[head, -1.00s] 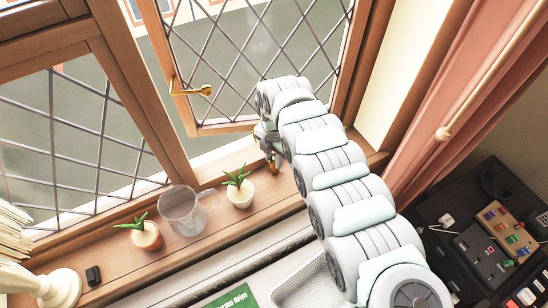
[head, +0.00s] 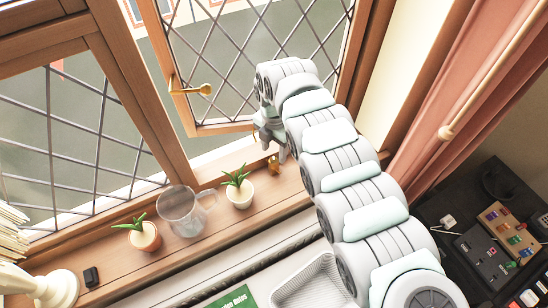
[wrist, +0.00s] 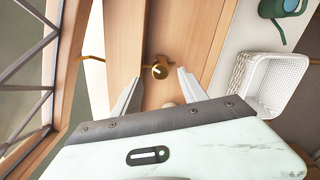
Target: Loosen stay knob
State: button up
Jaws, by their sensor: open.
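The brass stay knob (wrist: 159,70) sits on the wooden sill in the wrist view, with a pale mark on its top. In the head view the knob (head: 274,163) shows just below my gripper. A thin brass stay bar (wrist: 92,57) runs left towards the window in the wrist view. My gripper (wrist: 158,75) is open and empty, its fingertips on either side of the knob in the picture. I cannot tell whether the tips are down at the knob's height. In the head view my gripper (head: 272,142) is partly hidden by my arm.
The leaded casement (head: 205,128) stands open, with a brass handle (head: 205,89). A glass jug (head: 181,212) and two potted plants, one nearer (head: 239,193) and one farther left (head: 144,236), stand on the sill. A white basket (wrist: 272,82) lies to the right in the wrist view.

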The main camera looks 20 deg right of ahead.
aim_at(274, 160)
notch_tip(274, 160, up, 6)
jog(key=b, duration=0.1)
jog(key=shift+r, duration=0.1)
dwell(0.5)
